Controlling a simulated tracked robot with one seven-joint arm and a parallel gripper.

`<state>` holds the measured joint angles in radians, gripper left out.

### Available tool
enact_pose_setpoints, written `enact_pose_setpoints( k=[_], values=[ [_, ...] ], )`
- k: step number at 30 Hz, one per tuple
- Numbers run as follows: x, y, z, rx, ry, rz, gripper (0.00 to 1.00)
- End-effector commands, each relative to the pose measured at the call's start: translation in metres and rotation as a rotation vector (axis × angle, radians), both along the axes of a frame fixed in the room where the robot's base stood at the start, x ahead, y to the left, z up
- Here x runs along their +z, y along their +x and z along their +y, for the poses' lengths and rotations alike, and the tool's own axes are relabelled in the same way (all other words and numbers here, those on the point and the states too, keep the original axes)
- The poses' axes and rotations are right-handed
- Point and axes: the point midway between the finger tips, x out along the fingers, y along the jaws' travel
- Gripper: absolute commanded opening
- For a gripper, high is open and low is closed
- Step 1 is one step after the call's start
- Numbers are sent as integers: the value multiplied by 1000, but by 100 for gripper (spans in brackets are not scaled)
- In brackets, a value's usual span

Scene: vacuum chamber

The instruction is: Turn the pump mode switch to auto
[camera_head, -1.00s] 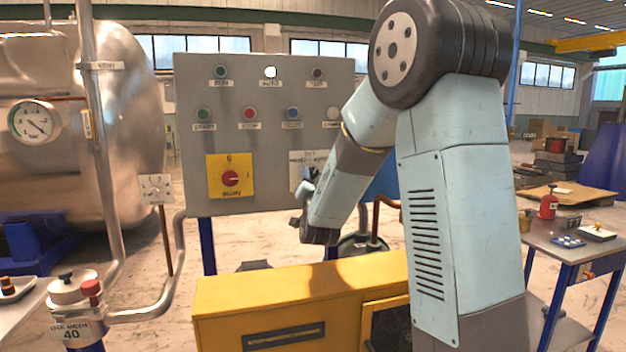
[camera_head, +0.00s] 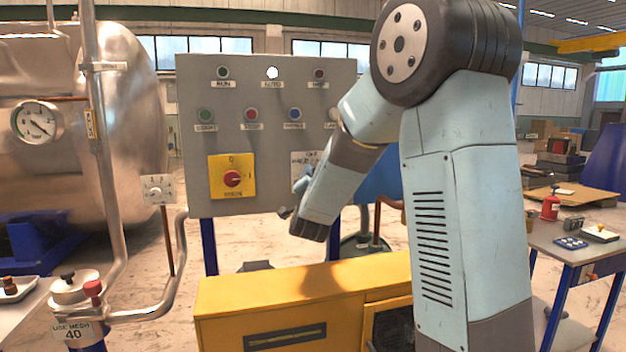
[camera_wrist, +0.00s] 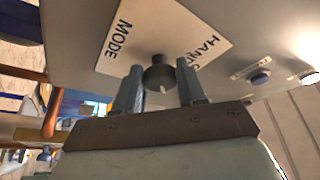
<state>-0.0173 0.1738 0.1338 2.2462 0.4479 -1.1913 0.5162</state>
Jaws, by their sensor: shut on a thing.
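The pump mode switch (camera_wrist: 157,72) is a dark round knob with a white pointer mark, on a white label plate with MODE and HAND lettering. In the wrist view my gripper (camera_wrist: 160,80) has one finger on each side of the knob and is shut on it. The pointer mark faces down toward the gripper's base; the rest of the lettering is partly hidden. In the head view the label plate (camera_head: 303,163) shows at the grey control panel's (camera_head: 270,135) lower right, and my gripper (camera_head: 291,211) is in front of it, hiding the knob.
A yellow plate with a red rotary switch (camera_head: 232,179) is left of the mode switch. Coloured buttons sit above. The white lamp (camera_head: 272,73) at top centre is lit. A yellow cabinet (camera_head: 260,295) stands below the panel. A blue button (camera_wrist: 260,76) shows in the wrist view.

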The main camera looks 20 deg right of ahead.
Motion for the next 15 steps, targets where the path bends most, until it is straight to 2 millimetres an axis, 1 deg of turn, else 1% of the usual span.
enact_pose_setpoints(
  k=[4, 5, 12, 15],
  values=[
    [-2, 0, -3, -4, 0, 5, 9],
    [-2, 0, -3, -4, 0, 5, 43],
    [-1, 0, -1, -2, 0, 2, 65],
    [-1, 0, -1, -2, 0, 2, 65]
  ],
)
